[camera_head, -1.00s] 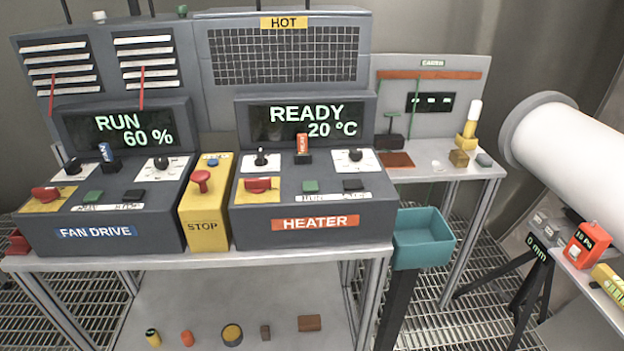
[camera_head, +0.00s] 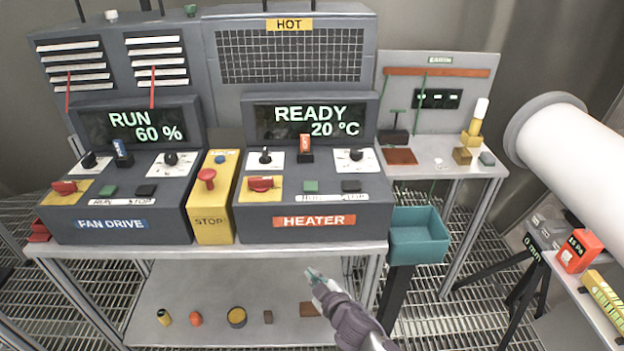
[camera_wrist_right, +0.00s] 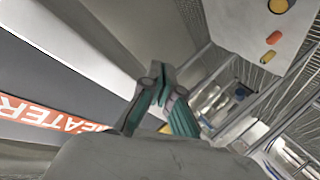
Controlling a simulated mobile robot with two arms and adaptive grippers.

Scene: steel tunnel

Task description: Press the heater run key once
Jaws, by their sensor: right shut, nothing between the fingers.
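The heater console (camera_head: 313,215) stands on the right part of the bench, and its display (camera_head: 308,121) reads READY 20 °C. The green heater run key (camera_head: 311,187) is on its sloped front, left of a black key (camera_head: 351,186); the label under them is hard to read. My right gripper (camera_head: 314,275) is below and in front of the console, under the bench-top edge in the picture, apart from the key. Its teal fingertips are shut and empty; they also show in the right wrist view (camera_wrist_right: 160,85) beside the HEATER label (camera_wrist_right: 45,115). My left gripper is not in view.
The fan drive console (camera_head: 120,220) reads RUN 60 %. A yellow stop box (camera_head: 212,225) with a red button stands between the consoles. A teal bin (camera_head: 417,240) is at the right. Small objects lie on the lower shelf (camera_head: 200,290).

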